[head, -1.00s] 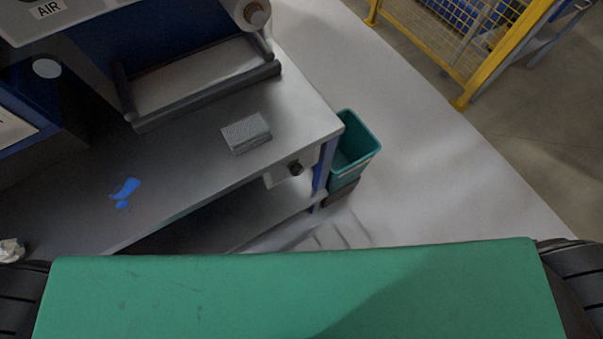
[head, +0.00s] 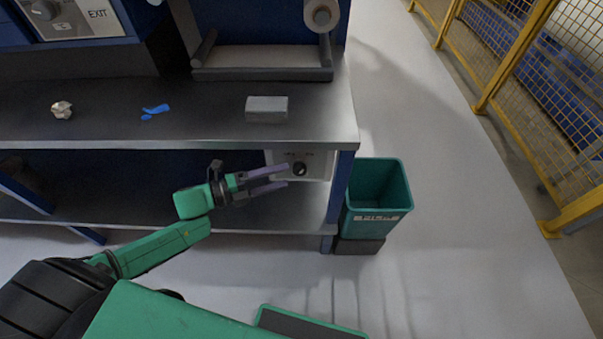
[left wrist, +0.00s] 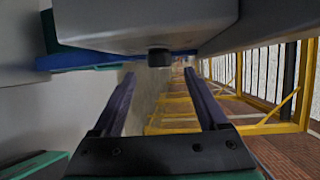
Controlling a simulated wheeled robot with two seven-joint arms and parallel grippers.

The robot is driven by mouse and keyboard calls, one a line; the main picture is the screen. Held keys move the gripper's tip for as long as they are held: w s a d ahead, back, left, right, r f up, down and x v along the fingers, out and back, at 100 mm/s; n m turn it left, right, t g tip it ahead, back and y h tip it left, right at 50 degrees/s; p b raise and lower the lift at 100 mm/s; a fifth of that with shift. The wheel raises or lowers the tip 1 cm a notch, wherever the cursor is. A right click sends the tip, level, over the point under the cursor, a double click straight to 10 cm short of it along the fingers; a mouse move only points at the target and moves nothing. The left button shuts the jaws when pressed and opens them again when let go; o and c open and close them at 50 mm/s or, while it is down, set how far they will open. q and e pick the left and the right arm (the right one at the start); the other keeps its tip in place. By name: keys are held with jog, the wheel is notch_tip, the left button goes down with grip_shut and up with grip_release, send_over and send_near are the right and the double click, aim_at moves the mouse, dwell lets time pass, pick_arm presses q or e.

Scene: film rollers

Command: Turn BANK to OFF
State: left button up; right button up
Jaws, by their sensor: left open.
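A pale control panel (head: 318,163) hangs under the right front edge of the workbench. It carries a round black knob (head: 300,169); its small markings are too blurred to read, so I cannot tell its setting. My left gripper (head: 284,177) is open and empty, its two purple-grey fingers pointing right, just left of and slightly below the knob. In the left wrist view the black knob (left wrist: 159,58) sticks out below the panel box (left wrist: 150,30), ahead of and between the open fingers (left wrist: 159,76), apart from them. My right gripper is not in view.
A teal bin (head: 378,205) stands right of the bench leg. A yellow mesh fence (head: 500,85) stands further right, with clear floor between.

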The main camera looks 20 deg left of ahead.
aim_at(295, 173)
pick_arm(q)
jog(key=x, duration=0.6)
jog(key=shift+w+d, duration=0.15)
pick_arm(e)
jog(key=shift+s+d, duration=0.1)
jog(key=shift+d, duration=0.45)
